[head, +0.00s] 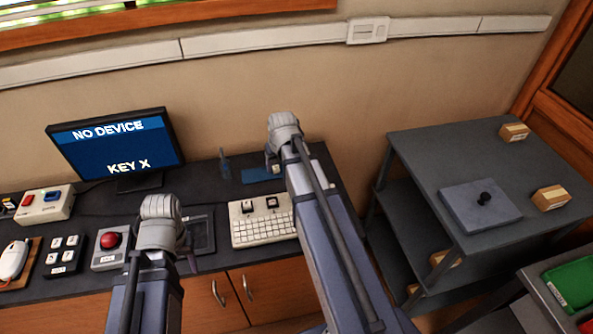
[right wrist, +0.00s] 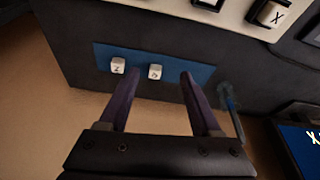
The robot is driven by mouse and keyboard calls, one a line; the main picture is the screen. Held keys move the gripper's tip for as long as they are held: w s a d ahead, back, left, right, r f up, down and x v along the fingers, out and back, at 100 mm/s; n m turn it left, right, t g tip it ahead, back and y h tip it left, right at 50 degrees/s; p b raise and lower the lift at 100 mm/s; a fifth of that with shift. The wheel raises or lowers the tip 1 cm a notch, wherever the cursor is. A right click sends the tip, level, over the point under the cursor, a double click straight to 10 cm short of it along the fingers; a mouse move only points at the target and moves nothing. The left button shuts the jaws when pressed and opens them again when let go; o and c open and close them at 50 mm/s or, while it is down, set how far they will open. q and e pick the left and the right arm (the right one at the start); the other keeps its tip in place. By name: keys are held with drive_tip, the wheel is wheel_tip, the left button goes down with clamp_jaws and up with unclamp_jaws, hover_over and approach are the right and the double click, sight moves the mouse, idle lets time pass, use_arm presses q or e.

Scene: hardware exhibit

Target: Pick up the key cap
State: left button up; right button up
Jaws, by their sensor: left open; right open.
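Two white key caps lie on a blue mat (right wrist: 205,75) in the right wrist view. The left cap (right wrist: 118,65) is marked Z; the letter on the other cap (right wrist: 155,72) is hard to read. My right gripper (right wrist: 159,78) is open and empty, its fingers on either side of the second cap; contact cannot be told. In the head view, my right arm partly hides the blue mat (head: 252,176). A white keyboard (head: 262,231) has dark sockets with caps, one marked X (right wrist: 275,15). My left gripper (head: 165,240) is over the desk, its fingers mostly hidden.
The monitor (head: 115,146) reads "NO DEVICE" and "KEY X". A blue upright tool (right wrist: 231,98) stands beside the mat. A red-button box (head: 110,245), a switch box (head: 45,205) and a key pad (head: 66,254) occupy the desk's left. A grey shelf (head: 420,150) stands right.

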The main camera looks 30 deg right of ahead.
drive_tip(key=w+d+m, duration=0.1)
drive_tip(key=w+d, duration=0.1)
drive_tip(key=d, duration=0.6)
drive_tip(key=shift+t, duration=0.3)
drive_tip(key=b+x, duration=0.8)
drive_tip(key=shift+s+d+f, duration=0.25)
drive_tip(key=shift+r, duration=0.1)
drive_tip(key=shift+c, duration=0.2)
clamp_jaws()
